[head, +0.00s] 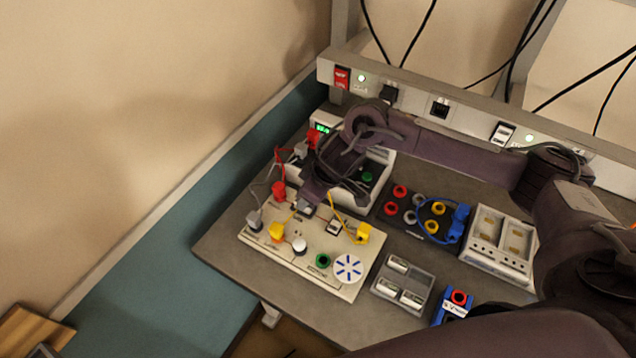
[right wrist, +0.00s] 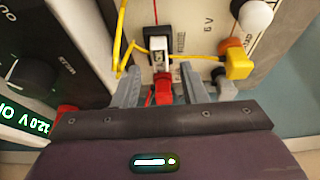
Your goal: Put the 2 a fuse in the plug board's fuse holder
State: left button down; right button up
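The plug board (head: 325,276) stands at the table's front left, with plugs and yellow leads in it. My right gripper (head: 306,204) is over its back part. My left gripper is out of view.
The power supply (right wrist: 45,60) is beside the plug board. A blue part (head: 454,307), a dark socket block (head: 410,215) and a white double unit (head: 501,262) stand to the right.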

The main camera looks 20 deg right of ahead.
jog(key=b+v, duration=0.1)
jog(key=v, duration=0.8)
jog(key=shift+f, duration=0.1)
